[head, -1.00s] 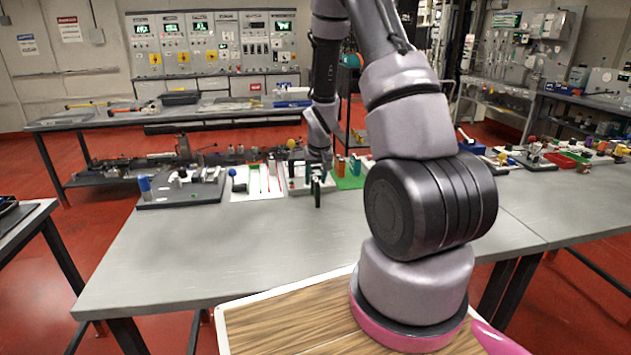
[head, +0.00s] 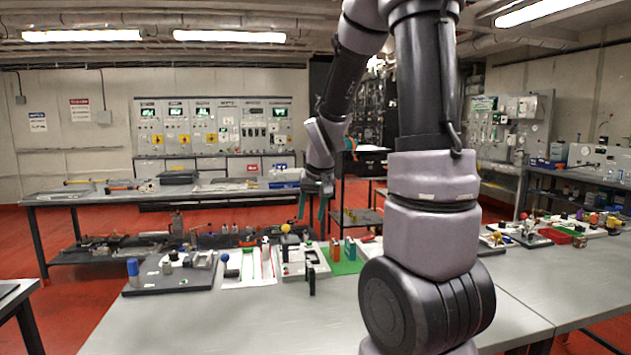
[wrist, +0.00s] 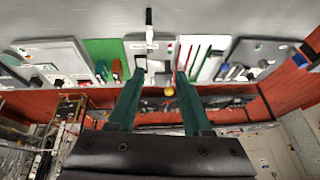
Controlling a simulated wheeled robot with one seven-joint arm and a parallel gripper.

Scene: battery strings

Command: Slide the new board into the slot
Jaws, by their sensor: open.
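A white fixture (head: 290,262) lies on the grey table, with dark and coloured parts on it. On the green mat (head: 347,267) to the right stand an orange board (head: 335,251) and a green board (head: 350,249). My gripper (head: 312,214) is raised above the fixture, open and empty, fingers pointing down. In the wrist view, my gripper (wrist: 161,76) has its green fingers spread apart, with the white fixture (wrist: 163,55) beyond and between them.
A white mat (head: 248,268) with red strips and a grey plate (head: 172,274) with several parts lie left of the fixture. Small parts and a red tray (head: 556,236) lie to the right. The table front (head: 230,318) is clear.

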